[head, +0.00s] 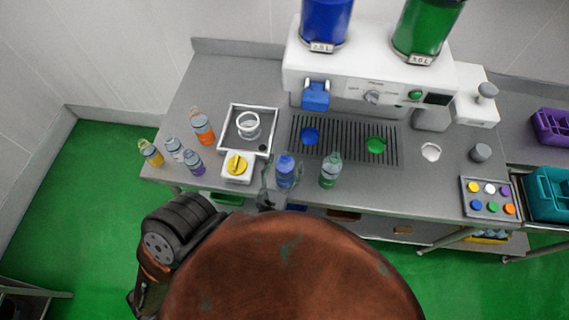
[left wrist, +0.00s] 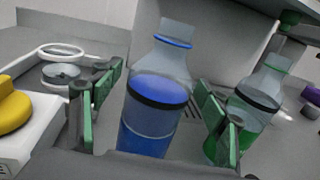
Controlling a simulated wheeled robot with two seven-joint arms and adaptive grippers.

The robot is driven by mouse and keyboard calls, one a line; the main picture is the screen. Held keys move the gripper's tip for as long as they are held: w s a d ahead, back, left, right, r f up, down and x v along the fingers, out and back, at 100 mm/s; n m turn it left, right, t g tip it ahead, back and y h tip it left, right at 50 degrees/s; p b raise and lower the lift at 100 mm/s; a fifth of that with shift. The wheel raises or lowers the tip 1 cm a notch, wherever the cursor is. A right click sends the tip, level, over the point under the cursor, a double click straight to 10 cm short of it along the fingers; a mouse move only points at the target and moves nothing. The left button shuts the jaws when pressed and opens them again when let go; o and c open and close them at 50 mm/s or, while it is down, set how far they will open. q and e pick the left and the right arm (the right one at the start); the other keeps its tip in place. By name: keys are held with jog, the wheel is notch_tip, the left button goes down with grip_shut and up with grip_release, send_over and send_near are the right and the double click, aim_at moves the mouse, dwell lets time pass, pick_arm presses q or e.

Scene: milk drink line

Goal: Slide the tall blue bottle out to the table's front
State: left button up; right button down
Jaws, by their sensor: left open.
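The tall blue bottle (head: 285,174), clear with blue contents, stands upright near the table's front edge. In the left wrist view the blue bottle (left wrist: 155,115) fills the middle, with a dark band and a blue ring at its neck. My left gripper (head: 270,184) is at the bottle's near left side. In the left wrist view its green-padded fingers (left wrist: 157,78) are open, one on each side of the bottle. Whether the pads touch it I cannot tell. The bottle's base is hidden there. My right gripper is not in view.
A green bottle (head: 330,171) stands close on the right, beside the right finger in the wrist view. A white box with a yellow knob (head: 237,166) and a tray (head: 232,109) are at left. A drip grille (head: 345,138) lies behind. Several small bottles stand farther left.

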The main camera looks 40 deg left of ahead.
pick_arm(q)
jog(key=v, duration=1.9)
dwell(0.6)
